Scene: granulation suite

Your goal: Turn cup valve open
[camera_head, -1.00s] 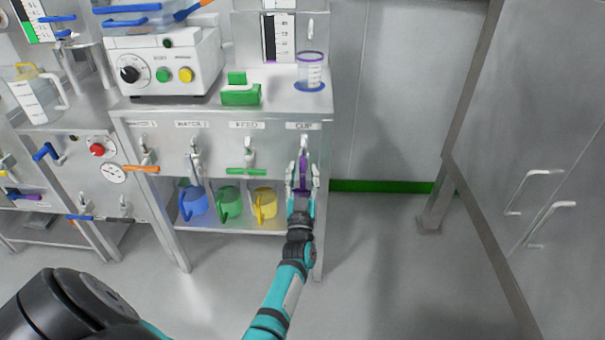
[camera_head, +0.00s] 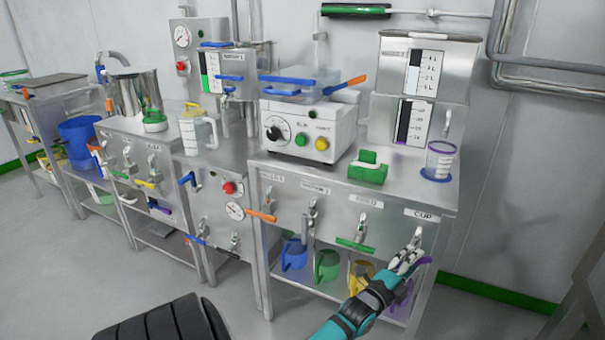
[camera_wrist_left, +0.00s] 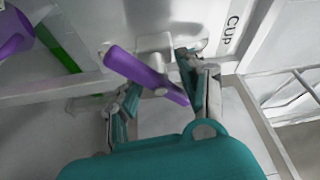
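The CUP valve is at the right end of the steel bench's front panel, under its CUP label (camera_head: 422,215). Its purple lever (camera_head: 424,262) shows partly in the head view, beside my left gripper (camera_head: 406,258). In the left wrist view the purple lever (camera_wrist_left: 147,75) lies diagonally, upper left to lower right, on the valve body (camera_wrist_left: 155,45). My left gripper's two fingers (camera_wrist_left: 158,80) stand apart on either side of it. The right finger is close to the lever's lower end; I cannot tell whether they touch. My right gripper is not in view.
The FEED valve's green lever (camera_head: 356,245) is to the left. Blue (camera_head: 294,255), green (camera_head: 327,265) and yellow (camera_head: 360,281) jugs stand on the shelf below. Floor in front is clear.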

